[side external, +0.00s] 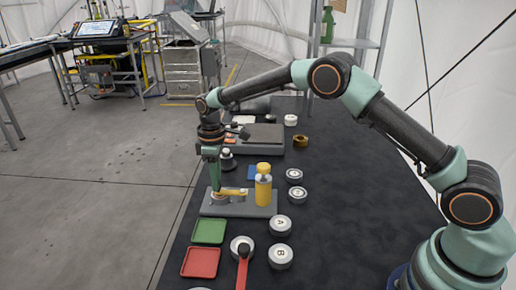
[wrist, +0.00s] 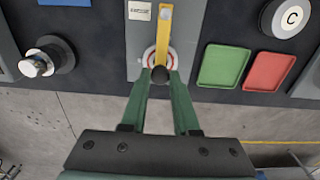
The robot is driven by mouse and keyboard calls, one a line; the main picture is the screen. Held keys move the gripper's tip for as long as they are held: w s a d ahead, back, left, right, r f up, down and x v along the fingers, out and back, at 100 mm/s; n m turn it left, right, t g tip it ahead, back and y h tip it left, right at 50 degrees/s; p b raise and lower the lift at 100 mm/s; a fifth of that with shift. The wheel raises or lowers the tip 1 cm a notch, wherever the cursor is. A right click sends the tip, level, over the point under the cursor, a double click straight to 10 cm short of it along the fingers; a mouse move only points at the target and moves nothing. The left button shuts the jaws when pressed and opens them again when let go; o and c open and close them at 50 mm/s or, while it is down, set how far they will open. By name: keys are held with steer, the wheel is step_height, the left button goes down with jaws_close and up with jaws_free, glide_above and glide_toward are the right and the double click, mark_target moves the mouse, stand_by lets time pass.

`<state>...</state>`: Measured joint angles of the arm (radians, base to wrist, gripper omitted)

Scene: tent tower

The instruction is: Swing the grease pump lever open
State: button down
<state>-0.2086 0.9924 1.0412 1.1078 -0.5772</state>
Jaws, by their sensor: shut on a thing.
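The grease pump stands on a grey base plate (side external: 222,210) at the near left part of the dark table, with a yellow cylinder (side external: 263,190) at its right end. A flat yellow lever (side external: 236,192) lies across the plate. In the wrist view, the yellow lever (wrist: 165,28) runs up from a dark round knob (wrist: 159,74), with a red-and-white ring partly showing around it. My gripper (side external: 215,190) points down over the left end of the plate. In the wrist view, my gripper's green fingers (wrist: 160,76) are shut on the dark knob, one on each side.
A green tray (side external: 208,231) and a red tray (side external: 201,262) lie nearer the camera. A red handle (side external: 243,270) on a white dial and several white-topped round pieces (side external: 280,225) stand close by. In the wrist view, a silver knob (wrist: 38,65) is at the left.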

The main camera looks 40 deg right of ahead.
steer(key=shift+w+d, duration=0.1)
stand_by(0.5)
steer(key=d+m, duration=0.1)
steer(key=m, duration=0.1)
steer(key=w+d+m, duration=0.1)
steer(key=m, duration=0.1)
steer(key=shift+w+d+m, duration=0.15)
steer(key=shift+w+m, duration=0.05)
steer(key=shift+m, duration=0.2)
steer(key=d+m, duration=0.2)
steer(key=m, duration=0.2)
steer(key=shift+w+d+r+m, duration=0.1)
steer(key=shift+w+d+m, duration=0.2)
steer(key=shift+d, duration=0.1)
steer(key=d+m, duration=0.1)
steer(key=m, duration=0.1)
steer(key=d+m, duration=0.1)
steer(key=m, duration=0.1)
steer(key=shift+s+d, duration=0.25)
steer(key=shift+s, duration=0.15)
steer(key=shift+s+d+m, duration=0.35)
steer(key=shift+d+m, duration=0.15)
steer(key=shift+m, duration=0.7)
steer(key=shift+s+d+m, duration=0.35)
steer(key=shift+d+m, duration=0.15)
steer(key=shift+m, duration=0.7)
steer(key=c, duration=0.7)
jaws_free()
steer(key=shift+o, duration=0.2)
step_height(320, 180, up, 12)
